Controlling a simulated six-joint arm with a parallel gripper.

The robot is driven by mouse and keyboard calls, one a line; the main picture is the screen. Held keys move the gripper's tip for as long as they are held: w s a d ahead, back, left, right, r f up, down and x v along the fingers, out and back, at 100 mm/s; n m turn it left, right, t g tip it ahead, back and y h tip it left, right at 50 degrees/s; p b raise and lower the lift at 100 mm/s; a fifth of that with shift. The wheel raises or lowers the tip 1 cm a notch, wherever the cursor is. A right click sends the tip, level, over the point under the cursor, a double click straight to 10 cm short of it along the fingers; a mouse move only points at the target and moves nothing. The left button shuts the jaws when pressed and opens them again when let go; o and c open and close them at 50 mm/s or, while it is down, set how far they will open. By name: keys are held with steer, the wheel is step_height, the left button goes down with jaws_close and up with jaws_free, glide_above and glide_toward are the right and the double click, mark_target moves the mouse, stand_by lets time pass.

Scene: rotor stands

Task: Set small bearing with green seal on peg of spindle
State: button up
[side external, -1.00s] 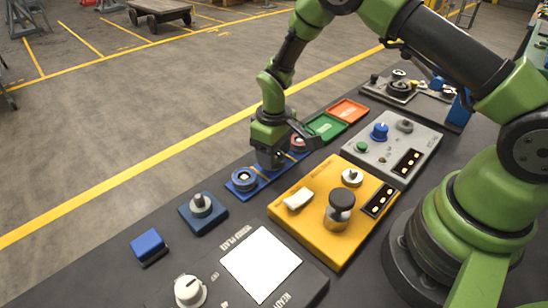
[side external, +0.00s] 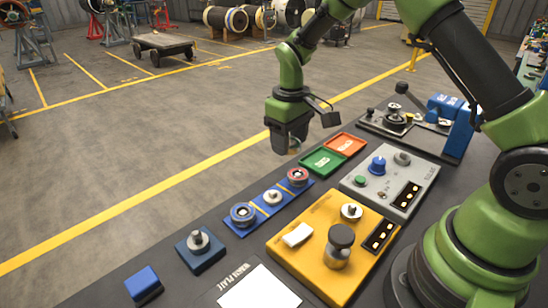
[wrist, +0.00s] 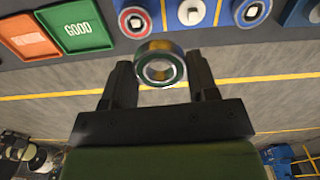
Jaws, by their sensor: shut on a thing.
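My gripper (wrist: 160,78) is shut on the small bearing with the green seal (wrist: 163,66), a metal ring with green inside, held between both fingertips in the wrist view. In the side view my gripper (side external: 292,150) hangs above the bench's far edge, clear of the surface; the bearing is hardly visible there. A dark blue block with an upright grey peg (side external: 199,240), which looks like the spindle, stands in front of the blue bearing rack (side external: 257,215). Its peg top is bare. The rack's middle post (side external: 272,197) is empty.
A blue-sealed bearing (side external: 242,214) and a red-sealed bearing (side external: 298,176) sit on the rack's ends. Green (side external: 322,161) and orange (side external: 347,144) trays lie beyond it. A yellow fixture (side external: 310,257) with a tall black knob stands to the right. A blue block (side external: 143,281) is at front left.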

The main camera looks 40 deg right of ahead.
steer(key=s+d+m, duration=0.2)
steer(key=d+m, duration=0.1)
steer(key=d, duration=0.6)
step_height(320, 180, up, 2)
steer(key=m, duration=0.7)
glide_above(404, 153)
steer(key=shift+d+f, duration=0.1)
steer(key=shift+f, duration=2.2)
steer(key=shift+f, duration=0.4)
steer(key=shift+f, duration=0.6)
steer(key=shift+f, duration=1.4)
steer(key=o, duration=1.4)
